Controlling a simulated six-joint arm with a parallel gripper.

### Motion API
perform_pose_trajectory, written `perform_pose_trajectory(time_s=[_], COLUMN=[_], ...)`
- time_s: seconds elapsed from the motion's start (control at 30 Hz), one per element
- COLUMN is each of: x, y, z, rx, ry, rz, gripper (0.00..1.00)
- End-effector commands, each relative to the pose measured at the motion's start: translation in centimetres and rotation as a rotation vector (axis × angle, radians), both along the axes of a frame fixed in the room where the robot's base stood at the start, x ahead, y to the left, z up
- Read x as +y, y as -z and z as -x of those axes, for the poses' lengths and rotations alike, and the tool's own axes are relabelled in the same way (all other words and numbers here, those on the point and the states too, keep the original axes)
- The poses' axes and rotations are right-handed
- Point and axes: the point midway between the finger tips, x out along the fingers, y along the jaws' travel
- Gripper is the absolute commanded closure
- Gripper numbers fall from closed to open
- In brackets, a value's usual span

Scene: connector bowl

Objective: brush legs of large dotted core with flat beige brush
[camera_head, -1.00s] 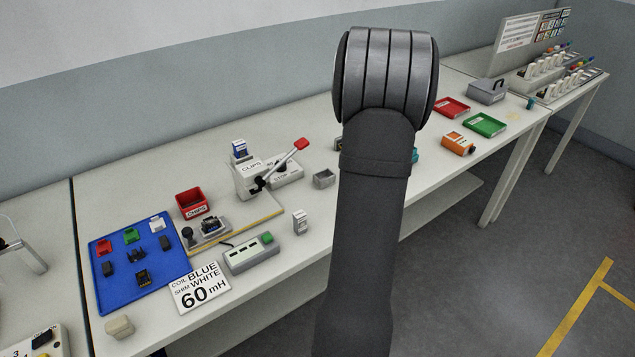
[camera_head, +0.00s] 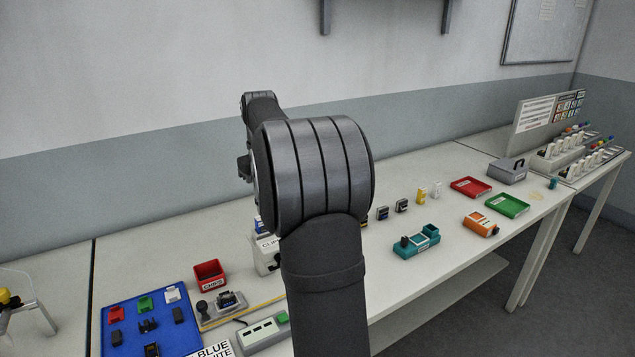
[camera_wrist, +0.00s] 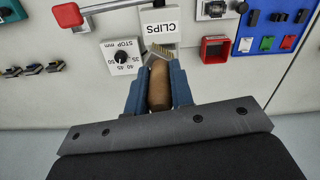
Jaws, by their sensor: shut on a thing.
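My gripper (camera_wrist: 160,92) shows in the wrist view, its two blue fingers shut on the brown handle of the flat beige brush (camera_wrist: 159,84). The brush points away from my wrist, with its pale metal end beyond the fingertips, near the STOP block and the CLIPS press. In the head view my arm hides the gripper and brush. I cannot tell which part is the large dotted core. A dark component sits in a small fixture (camera_head: 229,301) on the bench, and several small dark parts lie on the blue mat (camera_head: 185,338); no dots can be made out.
The CLIPS press (camera_wrist: 160,28), STOP block (camera_wrist: 122,57) and red-knobbed lever (camera_wrist: 68,15) stand near the brush. A red CHIPS bin (camera_head: 209,273) is beside the fixture. A teal device (camera_head: 416,241), orange device (camera_head: 480,224) and red tray (camera_head: 471,187) lie farther right.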

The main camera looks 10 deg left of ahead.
Motion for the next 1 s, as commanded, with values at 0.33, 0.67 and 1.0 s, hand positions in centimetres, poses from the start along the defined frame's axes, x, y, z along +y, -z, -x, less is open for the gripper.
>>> perform_pose_trajectory(time_s=[0.33,0.67,1.0], x=[8.3,9.8,9.6], y=[7.4,9.0,9.2], z=[9.7,12.3,12.2], rx=[0.001,0.000,0.000], ry=[-0.502,-0.633,-0.630], rz=[0.000,0.000,0.000], gripper=[1.00,1.00,1.00])
